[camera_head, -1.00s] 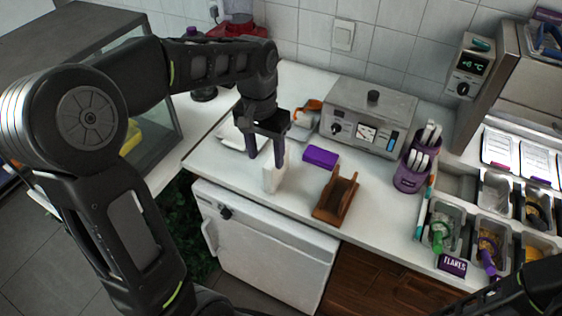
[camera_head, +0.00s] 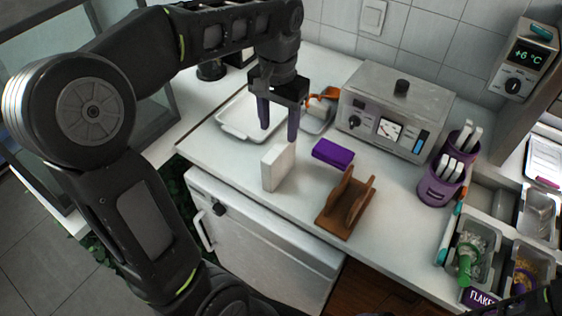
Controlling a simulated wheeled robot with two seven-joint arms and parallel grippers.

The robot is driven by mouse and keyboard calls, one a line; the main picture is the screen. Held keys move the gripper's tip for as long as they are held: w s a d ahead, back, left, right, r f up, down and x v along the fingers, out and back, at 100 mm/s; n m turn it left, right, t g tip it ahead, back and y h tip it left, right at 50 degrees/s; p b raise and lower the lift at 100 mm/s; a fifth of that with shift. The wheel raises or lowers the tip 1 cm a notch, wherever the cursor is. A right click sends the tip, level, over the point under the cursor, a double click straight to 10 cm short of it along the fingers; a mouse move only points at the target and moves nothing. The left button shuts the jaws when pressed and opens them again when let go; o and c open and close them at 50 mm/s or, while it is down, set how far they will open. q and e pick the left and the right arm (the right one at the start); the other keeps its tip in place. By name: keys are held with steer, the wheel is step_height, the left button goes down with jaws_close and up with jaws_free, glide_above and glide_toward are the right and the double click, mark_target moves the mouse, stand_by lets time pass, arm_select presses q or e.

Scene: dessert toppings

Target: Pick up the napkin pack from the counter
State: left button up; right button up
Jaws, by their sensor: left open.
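The napkin pack, which I take to be the white upright block (camera_head: 278,168), stands on the counter near its front edge. My left gripper (camera_head: 278,132) points down with its two dark purple fingers spread apart. It is open and empty, with its fingertips just above and behind the pack in the picture. Whether the fingers are in line with the pack is hard to tell. Only a dark part of my right arm shows at the lower right corner, and its gripper is out of view.
A brown wooden holder (camera_head: 345,205) and a purple block (camera_head: 333,152) stand right of the pack. A white tray (camera_head: 236,131) lies behind left. A metal appliance (camera_head: 392,112) stands at the back, with a purple cutlery cup (camera_head: 440,187) to its right. The counter (camera_head: 285,208) is bare in front.

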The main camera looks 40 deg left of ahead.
mark_target(279, 147)
arm_select(q)
steer(key=shift+f, duration=1.3)
steer(key=shift+f+p, duration=0.55)
steer(key=shift+f, duration=2.1)
steer(key=shift+c, duration=0.5)
jaws_close()
